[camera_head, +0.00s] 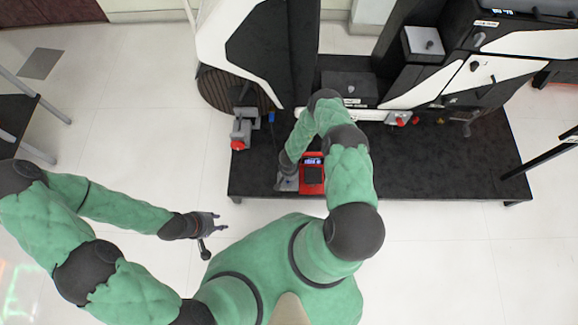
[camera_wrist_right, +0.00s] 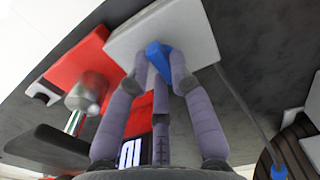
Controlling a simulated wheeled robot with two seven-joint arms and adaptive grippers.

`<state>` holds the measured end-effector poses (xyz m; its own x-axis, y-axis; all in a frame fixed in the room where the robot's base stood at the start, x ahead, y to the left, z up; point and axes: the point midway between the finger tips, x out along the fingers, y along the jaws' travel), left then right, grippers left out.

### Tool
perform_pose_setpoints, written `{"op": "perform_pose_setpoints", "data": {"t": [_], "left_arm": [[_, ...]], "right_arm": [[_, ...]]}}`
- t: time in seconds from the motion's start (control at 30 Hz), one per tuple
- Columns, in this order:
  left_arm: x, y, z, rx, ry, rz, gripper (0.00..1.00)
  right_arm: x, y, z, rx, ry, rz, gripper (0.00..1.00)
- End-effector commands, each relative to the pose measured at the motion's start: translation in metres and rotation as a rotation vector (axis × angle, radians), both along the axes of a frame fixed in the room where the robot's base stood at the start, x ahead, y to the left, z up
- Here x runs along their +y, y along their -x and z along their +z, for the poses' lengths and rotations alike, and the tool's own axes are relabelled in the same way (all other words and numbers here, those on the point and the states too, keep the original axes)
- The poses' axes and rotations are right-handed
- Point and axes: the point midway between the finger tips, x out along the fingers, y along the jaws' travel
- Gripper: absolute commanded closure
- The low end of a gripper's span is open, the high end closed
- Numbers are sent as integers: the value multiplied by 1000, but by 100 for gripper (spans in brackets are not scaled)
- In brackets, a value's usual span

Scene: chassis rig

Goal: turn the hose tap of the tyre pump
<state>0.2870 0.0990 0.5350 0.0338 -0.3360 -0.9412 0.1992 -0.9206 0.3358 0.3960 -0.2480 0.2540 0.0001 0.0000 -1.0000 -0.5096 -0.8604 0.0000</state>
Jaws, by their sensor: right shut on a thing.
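The tyre pump (camera_head: 312,176) is a red box with a lit blue display on the dark platform. It also shows in the right wrist view as a red body (camera_wrist_right: 75,65). A light grey block (camera_head: 289,185) sits against its left side; it also shows in the right wrist view (camera_wrist_right: 190,28). The blue hose tap (camera_wrist_right: 157,52) stands out from this block. My right gripper (camera_wrist_right: 160,75) has its fingers closed around the blue tap, partly covering it. In the head view the right hand hides the tap. My left gripper (camera_head: 213,228) is open and empty, left of the platform.
A thin grey hose (camera_wrist_right: 245,105) runs from the block to a blue end (camera_wrist_right: 278,172). A grey fixture with a red knob (camera_head: 238,145) stands at the platform's left. The large black and white chassis (camera_head: 350,85) stands behind. The platform's right front (camera_head: 440,180) is clear.

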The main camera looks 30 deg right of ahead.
Motion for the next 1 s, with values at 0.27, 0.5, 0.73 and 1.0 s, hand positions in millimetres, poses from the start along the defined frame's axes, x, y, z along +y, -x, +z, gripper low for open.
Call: {"op": "perform_pose_setpoints", "data": {"t": [0.27, 0.5, 0.73, 1.0], "left_arm": [[0, 0, 0, 0, 0, 0, 60], [0, 0, 0, 0, 0, 0, 60], [0, 0, 0, 0, 0, 0, 60], [0, 0, 0, 0, 0, 0, 60]], "right_arm": [[1, 0, 0, 1, -1, 2, 54], [0, 0, 1, 0, 0, 0, 54], [-1, -1, 19, -2, 1, 1, 54], [0, -1, 61, -1, 1, 1, 54]]}}
